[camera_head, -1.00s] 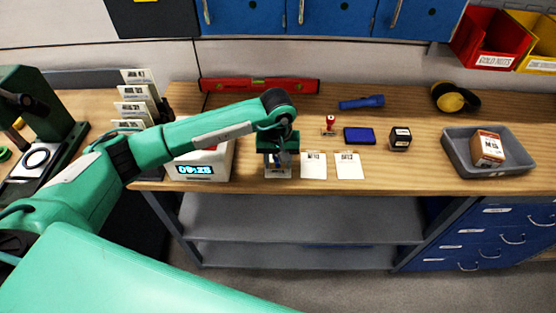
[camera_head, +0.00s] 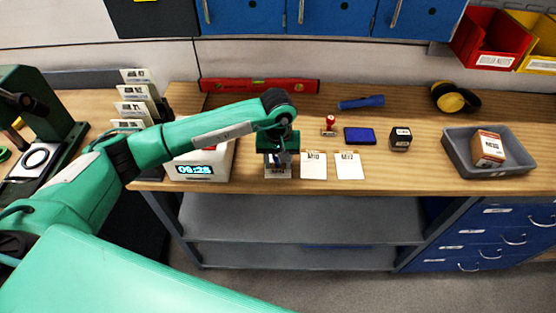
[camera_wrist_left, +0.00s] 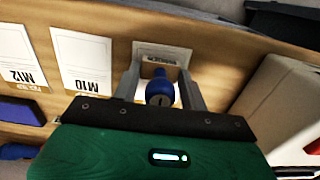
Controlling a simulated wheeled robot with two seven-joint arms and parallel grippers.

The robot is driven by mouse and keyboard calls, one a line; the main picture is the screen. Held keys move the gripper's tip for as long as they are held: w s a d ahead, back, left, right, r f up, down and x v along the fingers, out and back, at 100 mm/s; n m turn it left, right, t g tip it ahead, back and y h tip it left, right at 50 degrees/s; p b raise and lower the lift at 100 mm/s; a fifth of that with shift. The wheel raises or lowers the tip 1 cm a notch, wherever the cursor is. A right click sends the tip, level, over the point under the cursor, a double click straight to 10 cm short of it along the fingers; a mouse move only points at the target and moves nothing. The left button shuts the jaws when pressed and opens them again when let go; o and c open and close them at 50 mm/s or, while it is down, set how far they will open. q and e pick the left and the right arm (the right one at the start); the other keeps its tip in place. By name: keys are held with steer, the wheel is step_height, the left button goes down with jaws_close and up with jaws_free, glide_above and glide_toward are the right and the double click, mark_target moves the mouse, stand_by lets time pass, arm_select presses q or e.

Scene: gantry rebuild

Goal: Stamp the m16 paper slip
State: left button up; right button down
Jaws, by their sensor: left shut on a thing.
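My left gripper (camera_head: 278,163) is shut on a stamp with a blue handle (camera_wrist_left: 160,90), seen between its fingers in the left wrist view. It is low over the leftmost of three white paper slips (camera_wrist_left: 163,54) at the bench's front edge. The stamp's lower end and part of that slip are hidden, so I cannot tell if they touch; I cannot read this slip's label surely. The middle slip (camera_wrist_left: 84,62) reads M10 and the right slip (camera_wrist_left: 20,62) reads M12. My right gripper is not in view.
A white box with a clock display (camera_head: 203,162) stands close left of the gripper. Behind the slips are a red stamp (camera_head: 330,126), a blue ink pad (camera_head: 360,136) and a black stamp (camera_head: 400,139). A grey tray (camera_head: 460,160) holds a small box at right.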

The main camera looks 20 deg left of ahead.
arm_select(q)
steer(key=shift+s+f, duration=0.1)
steer(key=shift+f, duration=0.05)
steer(key=shift+r+p, duration=0.3)
steer(key=shift+r, duration=0.85)
steer(key=shift+r+p, duration=0.45)
steer(key=shift+r, duration=2.05)
